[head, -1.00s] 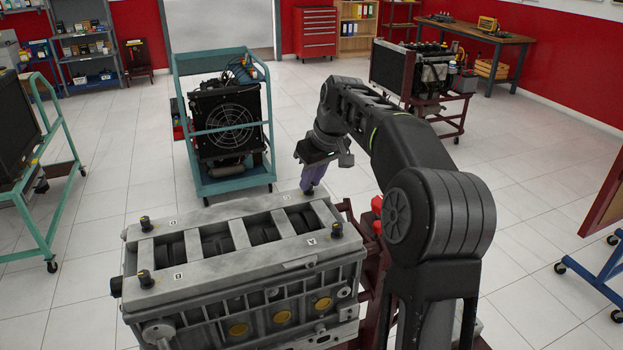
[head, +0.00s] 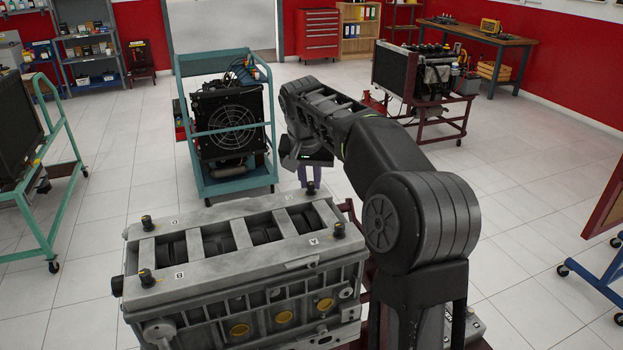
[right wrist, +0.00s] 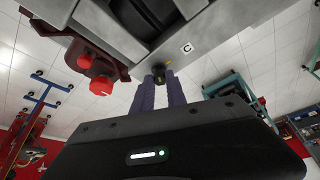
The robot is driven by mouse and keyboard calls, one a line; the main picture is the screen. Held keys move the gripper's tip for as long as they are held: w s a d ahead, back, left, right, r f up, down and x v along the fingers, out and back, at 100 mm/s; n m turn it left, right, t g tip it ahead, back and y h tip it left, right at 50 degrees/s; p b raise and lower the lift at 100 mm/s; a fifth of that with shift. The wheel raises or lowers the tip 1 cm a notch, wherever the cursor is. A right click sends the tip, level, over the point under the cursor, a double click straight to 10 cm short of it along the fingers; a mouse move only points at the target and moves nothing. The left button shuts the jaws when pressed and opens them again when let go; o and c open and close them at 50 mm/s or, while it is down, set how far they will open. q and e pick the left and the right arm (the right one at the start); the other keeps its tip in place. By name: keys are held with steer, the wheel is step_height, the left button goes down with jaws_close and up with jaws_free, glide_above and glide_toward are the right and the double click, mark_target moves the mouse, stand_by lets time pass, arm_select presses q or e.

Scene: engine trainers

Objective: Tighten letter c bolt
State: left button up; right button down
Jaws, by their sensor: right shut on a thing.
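The grey engine block (head: 205,262) stands in front of me with letter labels and a black bolt at each top corner. The letter C bolt (head: 311,187) is at the far right corner; in the right wrist view it (right wrist: 158,70) stands beside the white C label (right wrist: 186,48). My right gripper (head: 311,180) is over that corner, its purple fingers pointing down and partly behind the bolt. In the right wrist view the fingertips (right wrist: 160,78) are shut on the bolt's head. How far the bolt is screwed in cannot be told. My left gripper is out of view.
Other bolts stand by A (head: 339,229), B (head: 146,278) and D (head: 147,223). A teal cart with a radiator fan (head: 228,130) stands behind the block. A red knob (right wrist: 101,88) is beside the block in the right wrist view.

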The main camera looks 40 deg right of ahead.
steer(key=m, duration=0.2)
steer(key=m+g, duration=0.1)
steer(key=shift+w+a+m+h+p, duration=0.1)
steer(key=shift+w+m+h+p, duration=0.1)
steer(key=shift+m+h+p, duration=0.2)
steer(key=shift+w+m+g, duration=0.15)
steer(key=shift+m+g, duration=0.75)
steer(key=shift+m, duration=1)
steer(key=c, duration=1.3)
jaws_free()
steer(key=shift+c, duration=0.2)
steer(key=shift+a+r, duration=0.15)
steer(key=shift+a+r, duration=0.15)
steer(key=shift+r, duration=0.25)
steer(key=a, duration=0.8)
steer(key=s+a, duration=0.1)
steer(key=a, duration=0.3)
